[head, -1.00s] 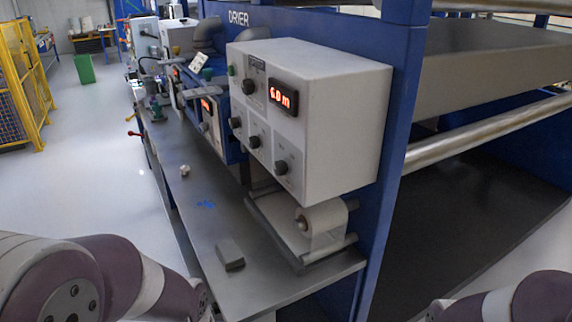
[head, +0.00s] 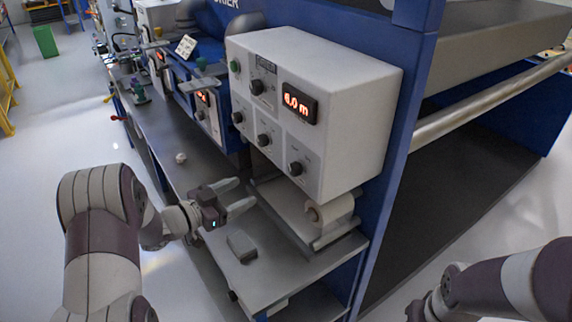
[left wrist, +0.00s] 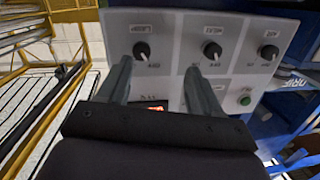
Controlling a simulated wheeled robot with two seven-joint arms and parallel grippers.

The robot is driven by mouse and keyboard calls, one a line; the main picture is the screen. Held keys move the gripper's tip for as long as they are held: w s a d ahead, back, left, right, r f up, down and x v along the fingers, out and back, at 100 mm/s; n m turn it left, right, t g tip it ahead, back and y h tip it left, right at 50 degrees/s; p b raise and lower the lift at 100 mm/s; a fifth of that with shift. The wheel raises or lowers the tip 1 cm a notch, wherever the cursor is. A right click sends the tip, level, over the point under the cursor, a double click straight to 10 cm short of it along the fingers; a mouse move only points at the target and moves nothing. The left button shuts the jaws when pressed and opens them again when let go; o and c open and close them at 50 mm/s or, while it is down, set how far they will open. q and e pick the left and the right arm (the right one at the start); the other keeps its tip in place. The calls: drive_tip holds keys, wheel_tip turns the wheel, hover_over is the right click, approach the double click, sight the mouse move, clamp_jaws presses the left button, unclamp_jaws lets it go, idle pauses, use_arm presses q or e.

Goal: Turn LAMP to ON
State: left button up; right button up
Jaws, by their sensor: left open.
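A grey control box (head: 345,128) shows several black knobs, a green button and a red "6.0 m" display in the head view. In the left wrist view its panel is upside down. The label over the leftmost knob there (left wrist: 141,50) looks like LAMP but is hard to read. That knob seems to be the lower right one in the head view (head: 295,168). Its pointer setting is unclear. My left gripper (head: 236,194) is open and empty, left of and below the box. Its fingers (left wrist: 158,68) point at the panel, apart from the knobs. My right gripper's fingers are not visible.
A metal bench (head: 270,272) runs below the box. A grey block (head: 241,245) lies on it, and a white film roll (head: 330,212) sits under the box. A blue frame post (head: 398,170) stands right of the box.

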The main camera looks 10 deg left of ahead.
sight(291, 171)
use_arm(q)
drive_tip(key=w+d+p, duration=0.1)
drive_tip(key=w+d, duration=0.1)
drive_tip(key=d, duration=0.1)
drive_tip(key=w+d+r+h+p, duration=0.1)
drive_tip(key=w+d+p, duration=0.1)
drive_tip(key=d, duration=0.1)
drive_tip(key=w+d+r+m+h+p, duration=0.1)
drive_tip(key=w+d, duration=0.2)
drive_tip(key=shift+d+g, duration=0.3)
drive_tip(key=shift+d, duration=0.1)
drive_tip(key=shift+w+d, duration=0.35)
drive_tip(key=shift+w, duration=0.05)
drive_tip(key=shift+f, duration=0.1)
drive_tip(key=c, duration=1.1)
